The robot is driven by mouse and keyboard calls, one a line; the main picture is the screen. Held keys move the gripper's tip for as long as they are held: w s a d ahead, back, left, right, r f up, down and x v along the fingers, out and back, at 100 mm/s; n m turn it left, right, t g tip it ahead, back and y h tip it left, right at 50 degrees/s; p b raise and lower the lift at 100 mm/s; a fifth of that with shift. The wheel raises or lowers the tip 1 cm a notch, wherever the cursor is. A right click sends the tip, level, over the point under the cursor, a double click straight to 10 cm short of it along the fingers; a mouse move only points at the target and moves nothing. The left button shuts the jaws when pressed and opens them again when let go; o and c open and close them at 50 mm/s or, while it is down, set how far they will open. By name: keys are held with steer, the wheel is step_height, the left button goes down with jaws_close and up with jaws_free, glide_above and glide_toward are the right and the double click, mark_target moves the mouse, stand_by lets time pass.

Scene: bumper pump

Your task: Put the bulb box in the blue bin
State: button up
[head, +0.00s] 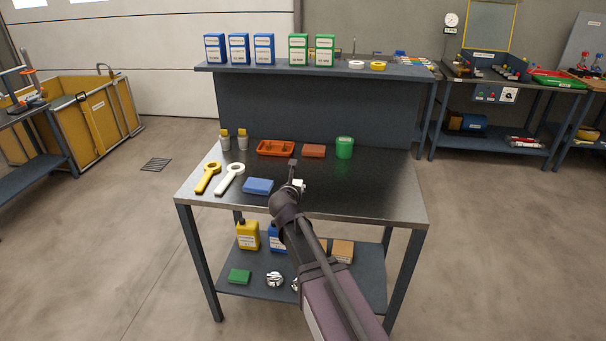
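My gripper (295,172) is over the middle of the dark workbench top, seen small and from behind. Its fingers are hard to make out. A small white piece (300,185) shows at its right side; I cannot tell whether it is held or part of the gripper. No box can be read as the bulb box: three blue labelled boxes (239,49) and two green ones (299,50) stand on the upper shelf, their print too small. No blue bin is clear; a flat blue block (258,186) lies on the bench left of my gripper.
On the bench (385,202) are an orange tray (270,148), a red-brown block (314,151), a green cup (344,148), yellow (208,178) and white (230,179) handled tools and two small bottles. Bench space right of my gripper is clear. The lower shelf holds bottles and boxes.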

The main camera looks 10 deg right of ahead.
steer(key=w+d, duration=0.1)
steer(key=w, duration=0.3)
steer(key=w+d+f, duration=0.1)
steer(key=w, duration=0.4)
steer(key=w+d+b, duration=0.1)
steer(key=w, duration=0.3)
steer(key=shift+w+d+f, duration=0.15)
steer(key=shift+w+d, duration=0.15)
steer(key=shift+d, duration=0.1)
steer(key=shift+w, duration=0.1)
steer(key=shift+w+d, duration=0.1)
steer(key=shift+w, duration=0.15)
steer(key=shift+w+d+f+b, duration=0.1)
steer(key=shift+w+f+b, duration=0.2)
steer(key=shift+f+b, duration=1.55)
steer(key=shift+b, duration=0.1)
steer(key=shift+f, duration=0.2)
steer(key=o, duration=1.1)
steer(key=shift+r, duration=0.15)
